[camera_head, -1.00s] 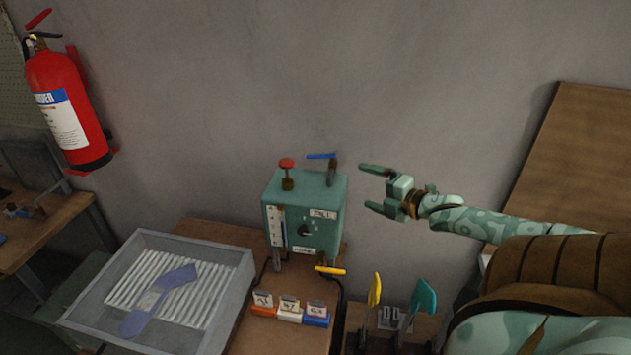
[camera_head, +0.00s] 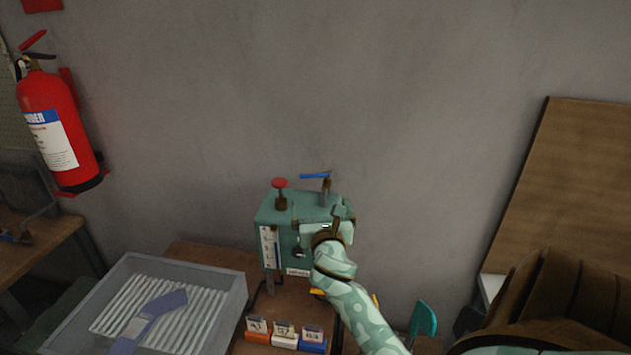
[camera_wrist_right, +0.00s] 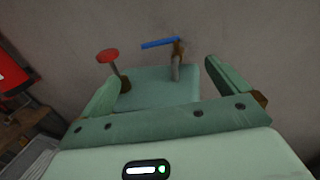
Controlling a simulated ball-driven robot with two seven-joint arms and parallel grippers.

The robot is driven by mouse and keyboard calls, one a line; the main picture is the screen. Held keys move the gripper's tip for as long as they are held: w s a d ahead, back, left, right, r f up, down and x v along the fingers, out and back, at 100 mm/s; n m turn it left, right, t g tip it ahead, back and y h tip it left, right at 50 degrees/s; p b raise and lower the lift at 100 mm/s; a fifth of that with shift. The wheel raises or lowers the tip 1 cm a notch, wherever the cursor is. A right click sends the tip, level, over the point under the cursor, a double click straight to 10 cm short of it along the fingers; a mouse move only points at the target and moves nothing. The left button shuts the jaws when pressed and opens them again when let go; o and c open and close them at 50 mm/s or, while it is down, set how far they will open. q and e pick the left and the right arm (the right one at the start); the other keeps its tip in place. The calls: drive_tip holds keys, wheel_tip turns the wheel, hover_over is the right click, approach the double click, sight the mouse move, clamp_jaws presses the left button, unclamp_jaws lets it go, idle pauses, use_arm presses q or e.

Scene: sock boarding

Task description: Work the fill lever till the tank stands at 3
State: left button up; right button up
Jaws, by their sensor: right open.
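The green tank (camera_head: 272,222) stands on the wooden bench by the wall. A blue-handled lever (camera_head: 316,175) stands on its top at the right, its handle roughly level; it also shows in the wrist view (camera_wrist_right: 160,43). A red knob (camera_head: 280,184) stands at the top left. The white level gauge (camera_head: 265,245) is on the front left; its level is too small to read. My right gripper (camera_head: 326,218) is open and empty before the tank's right front, below the blue lever. In the wrist view, its fingers (camera_wrist_right: 163,72) frame the tank top and lever. My left gripper is out of view.
Small labelled blocks (camera_head: 285,340) sit before the tank. A yellow lever (camera_head: 318,292) is mostly hidden by my arm. A teal paddle (camera_head: 424,318) stands right.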

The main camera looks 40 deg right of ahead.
sight(314, 177)
drive_tip(key=b+x, duration=0.1)
drive_tip(key=x, duration=1.2)
drive_tip(key=shift+w+b, duration=0.15)
drive_tip(key=shift+b, duration=0.2)
drive_tip(key=c, duration=1.2)
drive_tip(key=shift+w+f+m+g+h+b, duration=0.35)
drive_tip(key=shift+m+g+h+b, duration=0.45)
drive_tip(key=shift+b, duration=0.45)
drive_tip(key=shift+r+m+g+h, duration=0.1)
drive_tip(key=shift+m+g+h, duration=0.2)
drive_tip(key=shift+r, duration=0.15)
